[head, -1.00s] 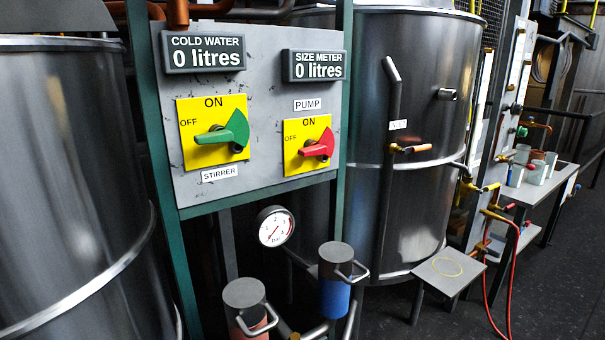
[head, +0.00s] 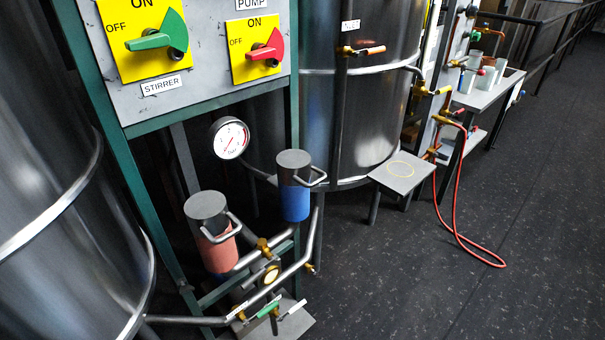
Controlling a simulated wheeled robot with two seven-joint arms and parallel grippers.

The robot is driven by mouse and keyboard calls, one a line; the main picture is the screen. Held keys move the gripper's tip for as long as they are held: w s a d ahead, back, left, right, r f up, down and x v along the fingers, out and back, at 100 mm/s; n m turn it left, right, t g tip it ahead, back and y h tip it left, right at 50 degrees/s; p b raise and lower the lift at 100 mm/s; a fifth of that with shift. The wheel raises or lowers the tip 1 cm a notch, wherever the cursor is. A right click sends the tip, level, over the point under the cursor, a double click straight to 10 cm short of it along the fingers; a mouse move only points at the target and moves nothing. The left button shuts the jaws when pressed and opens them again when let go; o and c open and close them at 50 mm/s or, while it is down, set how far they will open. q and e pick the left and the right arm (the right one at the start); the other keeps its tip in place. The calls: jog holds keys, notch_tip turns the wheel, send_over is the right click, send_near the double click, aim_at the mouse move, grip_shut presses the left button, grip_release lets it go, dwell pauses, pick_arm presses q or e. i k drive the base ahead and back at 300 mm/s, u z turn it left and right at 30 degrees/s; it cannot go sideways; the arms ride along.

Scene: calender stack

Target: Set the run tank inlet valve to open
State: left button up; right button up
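A steel tank (head: 385,110) stands behind the panel, right of centre in the head view. On its front, a small valve with an orange-copper handle (head: 372,50) sits on a dark vertical pipe (head: 341,95). The handle points sideways to the right. A small white label (head: 351,26) above it seems to read "INLET", but it is too small to be sure. No label naming the run tank is legible. Neither of my grippers is in view.
A grey panel with a green stirrer switch (head: 160,40) and red pump switch (head: 264,53) is at upper left. Below are a gauge (head: 230,138), two capped cylinders and low pipework with valves. A small stool (head: 402,175) and red hose (head: 452,215) lie right. Floor (head: 500,220) is open.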

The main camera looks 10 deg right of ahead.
aim_at(365, 52)
jog(key=k, duration=0.35)
jog(key=z, duration=0.85)
jog(key=i, duration=0.95)
jog(key=u, duration=0.35)
